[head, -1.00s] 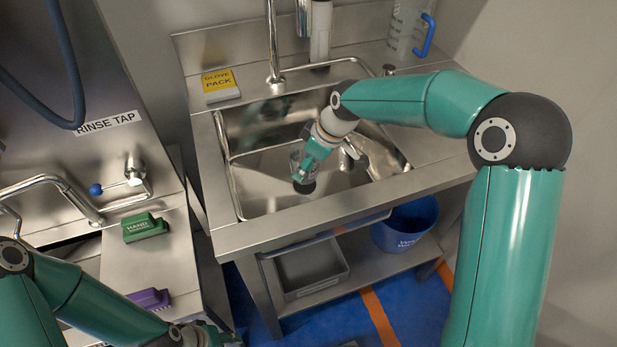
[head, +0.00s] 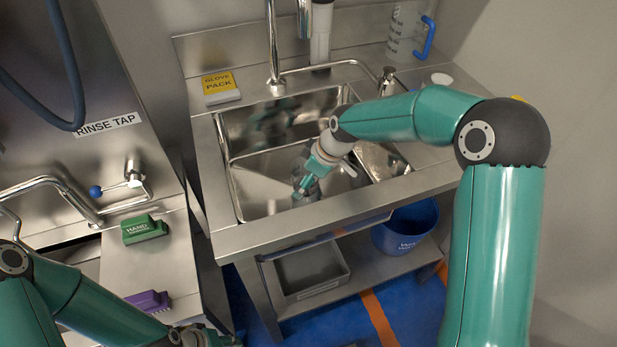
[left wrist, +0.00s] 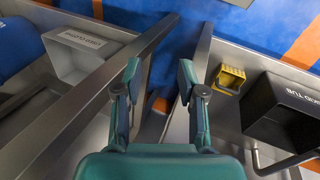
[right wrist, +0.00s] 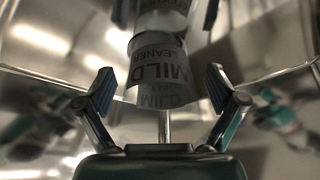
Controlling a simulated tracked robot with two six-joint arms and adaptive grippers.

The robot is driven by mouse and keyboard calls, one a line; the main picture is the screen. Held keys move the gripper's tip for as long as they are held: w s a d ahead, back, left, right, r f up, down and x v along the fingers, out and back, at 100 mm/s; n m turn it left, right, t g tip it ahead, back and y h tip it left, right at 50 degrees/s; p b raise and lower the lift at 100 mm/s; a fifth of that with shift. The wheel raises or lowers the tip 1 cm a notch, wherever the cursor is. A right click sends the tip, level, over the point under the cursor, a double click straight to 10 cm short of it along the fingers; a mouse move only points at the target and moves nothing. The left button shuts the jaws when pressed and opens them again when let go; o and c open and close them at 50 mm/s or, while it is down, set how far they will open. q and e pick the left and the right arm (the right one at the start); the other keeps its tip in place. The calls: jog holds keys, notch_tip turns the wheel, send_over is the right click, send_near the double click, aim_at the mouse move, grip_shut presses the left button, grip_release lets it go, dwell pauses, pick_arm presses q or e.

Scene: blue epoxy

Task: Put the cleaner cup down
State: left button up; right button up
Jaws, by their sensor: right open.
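The cleaner cup (right wrist: 160,62), a pale cup with "MILD CLEANER" lettering, shows in the right wrist view just beyond my right fingertips, with a mirrored copy of its lettering below. My right gripper (right wrist: 160,88) is open, its fingers apart on either side of the cup's lower end. In the head view the right gripper (head: 303,187) is low inside the steel sink (head: 262,205), and its hand partly hides the cup. Whether the cup touches the sink floor is hard to tell. My left gripper (left wrist: 159,75) is open and empty, pointing down past steel edges.
Green (head: 143,229) and purple (head: 147,301) brushes lie on the left counter. A blue bucket (head: 405,228) is on the shelf below.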

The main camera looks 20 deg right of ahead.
jog(key=v, duration=1.2)
jog(key=shift+p, duration=0.3)
